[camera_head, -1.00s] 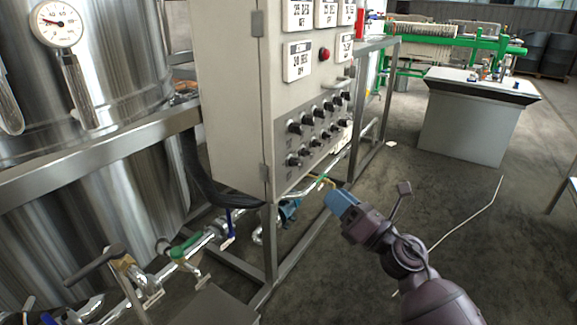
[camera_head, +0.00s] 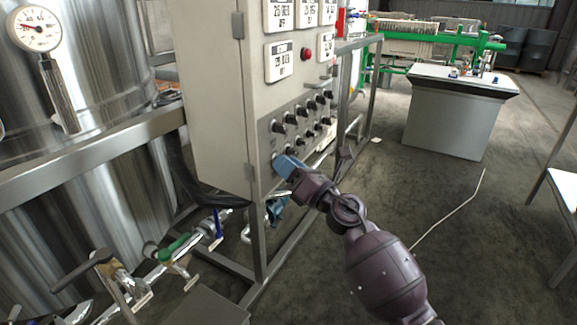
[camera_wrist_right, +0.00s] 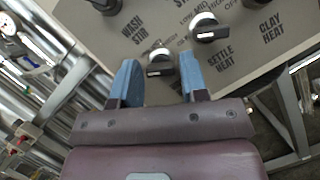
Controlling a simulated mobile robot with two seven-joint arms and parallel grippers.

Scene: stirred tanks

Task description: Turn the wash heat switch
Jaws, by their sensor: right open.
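The control panel (camera_head: 268,140) carries rows of black knobs. In the right wrist view, a black knob with a pale round base (camera_wrist_right: 160,66) is between and just beyond my blue fingertips. It sits in line with the knob above the "SETTLE HEAT" label, at the left. Its own label is not readable, so that it is the wash heat switch is only likely. My right gripper (camera_head: 285,166) is at the panel's lower left knobs; it also shows in the right wrist view (camera_wrist_right: 159,82), open and empty. Contact with the knob cannot be told. My left gripper is not in view.
The settle heat knob (camera_wrist_right: 208,28) is close to the right fingertip. A "WASH STIR" label (camera_wrist_right: 132,27) is at upper left. Metal frame posts (camera_head: 260,235) and pipes with valves (camera_head: 175,250) stand below the panel. Open floor lies to the right.

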